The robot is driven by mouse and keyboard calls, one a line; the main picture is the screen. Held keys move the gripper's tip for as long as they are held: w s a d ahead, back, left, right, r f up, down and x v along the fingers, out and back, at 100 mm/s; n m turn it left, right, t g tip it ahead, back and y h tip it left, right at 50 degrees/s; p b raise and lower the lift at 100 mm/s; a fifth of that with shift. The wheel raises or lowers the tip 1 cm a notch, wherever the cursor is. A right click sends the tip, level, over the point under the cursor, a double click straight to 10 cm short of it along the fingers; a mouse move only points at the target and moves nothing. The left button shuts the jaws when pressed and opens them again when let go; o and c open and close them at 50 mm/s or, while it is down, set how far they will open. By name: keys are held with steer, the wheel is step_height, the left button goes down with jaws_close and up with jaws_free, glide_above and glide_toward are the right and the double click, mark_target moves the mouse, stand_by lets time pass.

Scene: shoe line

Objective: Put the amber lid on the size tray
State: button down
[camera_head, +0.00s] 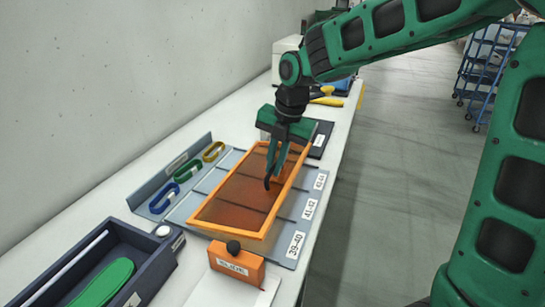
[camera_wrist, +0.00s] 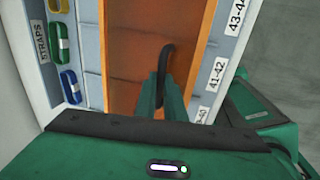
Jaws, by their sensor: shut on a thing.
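The amber lid (camera_head: 225,213) is an orange frame with a see-through amber panel. It lies roughly flat over the size tray (camera_head: 213,178), a blue-grey tray with size labels along its right side. I cannot tell whether the lid touches the tray or hangs just above it. My gripper (camera_head: 272,180) points down at the middle of the lid and is shut on its handle, which the fingers mostly hide. In the wrist view, my gripper (camera_wrist: 163,88) is over the amber panel (camera_wrist: 125,60), with tray surface (camera_wrist: 88,62) showing to the left and labels to the right.
A grey strap rack (camera_head: 150,187) with blue, green and yellow loops borders the tray's left. An orange block with a black knob (camera_head: 235,262) stands at the near end. A dark box (camera_head: 150,272) holding a green insole is front left. A wall runs along the left; open floor lies right.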

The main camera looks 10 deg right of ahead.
mark_target(275, 180)
steer(key=shift+s+d+x, duration=0.1)
steer(key=shift+d+x, duration=0.05)
steer(key=shift+x, duration=0.8)
steer(key=shift+s+d+x, duration=0.15)
steer(key=shift+x, duration=0.75)
steer(key=shift+s+d+x, duration=0.1)
steer(key=shift+d+x, duration=0.1)
steer(key=shift+x, duration=0.75)
steer(key=shift+f, duration=0.1)
steer(key=c, duration=1.8)
jaws_free()
steer(key=shift+o, duration=0.2)
steer(key=v, duration=1)
steer(key=shift+d+r, duration=0.1)
steer(key=shift+r, duration=0.3)
